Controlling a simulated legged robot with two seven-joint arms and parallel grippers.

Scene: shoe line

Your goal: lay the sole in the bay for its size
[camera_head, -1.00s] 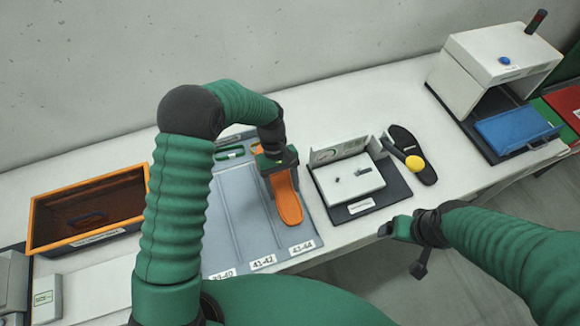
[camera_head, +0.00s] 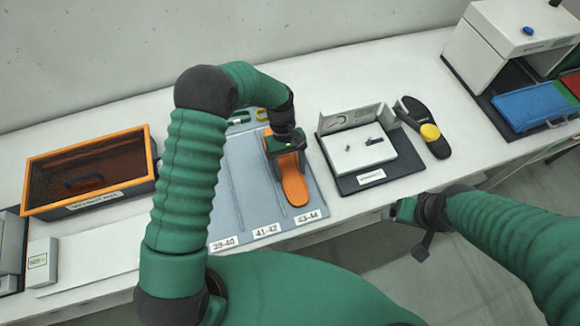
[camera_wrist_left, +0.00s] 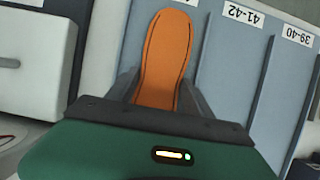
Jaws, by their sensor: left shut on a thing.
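The orange sole (camera_head: 294,185) lies lengthwise over the right bay of the grey tray (camera_head: 246,190), the one labelled 43-44 (camera_head: 306,217). My left gripper (camera_head: 287,150) is shut on its far end. The sole also shows in the left wrist view (camera_wrist_left: 167,50), between my fingers, its rounded end pointing away. I cannot tell whether it touches the bay floor. The bays labelled 41-42 (camera_head: 266,231) and 39-40 (camera_head: 224,243) look empty where visible. My right gripper (camera_head: 402,210) is off the table's front edge, and its jaws are unclear.
Right of the tray stands a white device on a black base (camera_head: 378,180). Beyond it lies a black sole with a yellow disc (camera_head: 430,131). An orange-rimmed crate (camera_head: 88,150) is at left, and a white housing with a blue tray (camera_head: 530,106) at right.

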